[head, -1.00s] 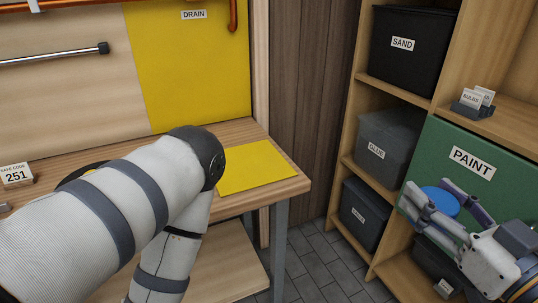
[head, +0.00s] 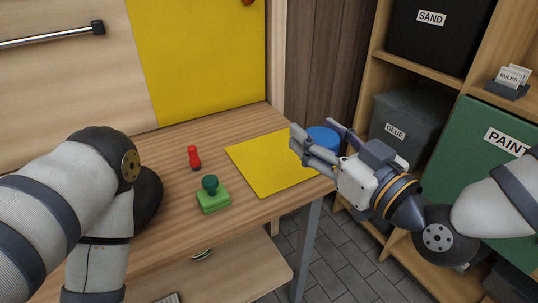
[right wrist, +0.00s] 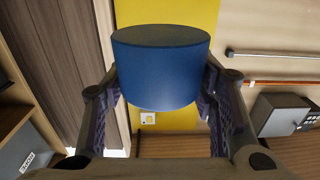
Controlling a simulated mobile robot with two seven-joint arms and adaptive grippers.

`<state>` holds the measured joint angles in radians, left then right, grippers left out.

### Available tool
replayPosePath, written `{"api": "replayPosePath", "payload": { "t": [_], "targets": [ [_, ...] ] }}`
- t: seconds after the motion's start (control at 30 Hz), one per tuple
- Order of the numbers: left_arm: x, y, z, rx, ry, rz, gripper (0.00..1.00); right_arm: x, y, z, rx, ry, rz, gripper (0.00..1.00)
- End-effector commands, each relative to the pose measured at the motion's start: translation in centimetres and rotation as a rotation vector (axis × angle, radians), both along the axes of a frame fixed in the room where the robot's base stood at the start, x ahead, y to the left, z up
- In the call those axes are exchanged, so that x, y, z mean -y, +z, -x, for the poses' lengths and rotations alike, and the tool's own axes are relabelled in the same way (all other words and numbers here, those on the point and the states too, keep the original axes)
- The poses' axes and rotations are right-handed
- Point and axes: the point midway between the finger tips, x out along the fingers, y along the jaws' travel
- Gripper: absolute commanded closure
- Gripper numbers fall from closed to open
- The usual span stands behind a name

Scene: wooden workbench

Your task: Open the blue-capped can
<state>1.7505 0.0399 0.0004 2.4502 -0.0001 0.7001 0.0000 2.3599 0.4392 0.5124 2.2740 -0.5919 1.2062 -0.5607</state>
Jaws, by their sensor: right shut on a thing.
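The blue-capped can shows as a blue cylinder (head: 322,136) between the fingers of my right gripper (head: 313,133). In the right wrist view its blue side (right wrist: 158,75) fills the space between the two fingers, which press on it from both sides. Only blue surface shows; I cannot tell the cap from the can's body. In the head view my right gripper is shut on it at the bench's right end, by the right edge of the yellow mat (head: 268,165). My left arm comes in from the left; its gripper is out of sight.
On the wooden bench (head: 165,150) stand a red peg-shaped piece (head: 194,157) and a green stamp-like block (head: 213,196). A shelf on the right holds the SAND bin (head: 440,45), the GLUE bin (head: 405,115) and a green PAINT panel (head: 480,165). A grey safe (right wrist: 283,116) shows in the right wrist view.

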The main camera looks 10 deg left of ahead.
Motion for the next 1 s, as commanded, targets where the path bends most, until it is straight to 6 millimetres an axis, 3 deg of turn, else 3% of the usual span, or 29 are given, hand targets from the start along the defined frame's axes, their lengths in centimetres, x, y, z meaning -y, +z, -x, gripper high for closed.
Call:
{"api": "replayPosePath", "payload": {
  "t": [0.03,0.17,0.2,0.33,0.53,0.7,1.0],
  "targets": [
    [0.0,-0.9,0.9,-0.032,0.0,0.0,0.28,-1.1,-2.1,-1.3,-0.019,0.001,0.001,0.81],
    [0.0,-1.8,1.9,-0.064,-0.001,0.0,0.28,-3.8,-4.0,-4.5,-0.019,0.001,0.0,0.81],
    [0.0,-2.2,2.2,-0.077,-0.001,-0.001,0.28,-4.3,-5.3,-5.1,-0.023,0.0,0.0,0.81],
    [0.0,-3.0,3.0,-0.103,-0.002,-0.001,0.28,-5.7,-7.8,-6.8,-0.019,-0.001,-0.001,0.81],
    [0.0,-3.5,3.4,-0.117,-0.002,-0.001,0.28,-6.7,-9.1,-8.0,-0.011,-0.001,0.0,0.81],
    [-0.1,-4.1,3.9,-0.134,-0.003,-0.001,0.28,-6.8,-12.1,-8.0,-0.013,0.0,0.001,0.81],
    [-0.1,-4.0,3.9,-0.133,-0.003,-0.001,0.28,-6.8,-12.1,-8.0,-0.007,0.001,0.0,0.81]
  ]
}}
